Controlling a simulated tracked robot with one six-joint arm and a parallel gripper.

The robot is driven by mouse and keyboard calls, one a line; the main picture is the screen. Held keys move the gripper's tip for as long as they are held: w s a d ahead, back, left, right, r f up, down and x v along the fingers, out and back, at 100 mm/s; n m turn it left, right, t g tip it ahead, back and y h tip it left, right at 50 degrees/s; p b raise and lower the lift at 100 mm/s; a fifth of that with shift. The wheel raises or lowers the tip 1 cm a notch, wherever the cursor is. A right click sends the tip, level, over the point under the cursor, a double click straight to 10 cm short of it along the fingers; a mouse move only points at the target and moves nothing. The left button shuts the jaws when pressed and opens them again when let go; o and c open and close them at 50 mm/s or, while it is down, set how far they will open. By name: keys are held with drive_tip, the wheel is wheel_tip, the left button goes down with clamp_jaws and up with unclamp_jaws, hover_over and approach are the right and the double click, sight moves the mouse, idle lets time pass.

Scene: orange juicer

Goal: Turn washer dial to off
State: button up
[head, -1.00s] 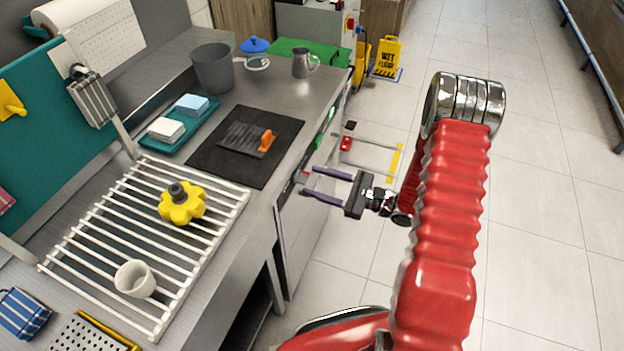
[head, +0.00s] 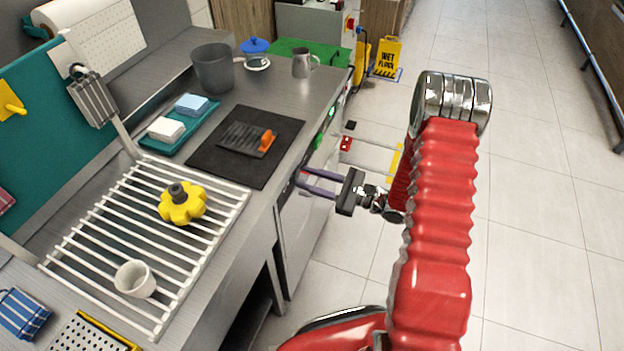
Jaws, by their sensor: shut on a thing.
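The washer is the grey-fronted machine under the counter, its front panel (head: 293,225) seen at a steep angle. My gripper (head: 303,179) comes from the right, level with the dial. Its two purple fingers reach to the panel, one on each side of the dial, and are shut on it. The dial's pointer and markings are too small to read.
The steel counter edge (head: 277,196) runs just above and left of the fingers. A red-and-white item (head: 345,144) and a rail with a yellow end (head: 394,160) lie beyond the gripper. Tiled floor (head: 540,230) to the right is clear.

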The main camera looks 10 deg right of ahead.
drive_tip(key=shift+c, duration=1.4)
drive_tip(key=shift+s, duration=0.1)
drive_tip(key=shift+a+n, duration=0.1)
drive_tip(key=shift+n, duration=0.2)
drive_tip(key=n, duration=0.7)
drive_tip(key=f+n, duration=0.1)
drive_tip(key=n, duration=1.5)
drive_tip(key=shift+s+a+f, duration=0.15)
drive_tip(key=shift+s, duration=0.05)
drive_tip(key=shift+n, duration=0.3)
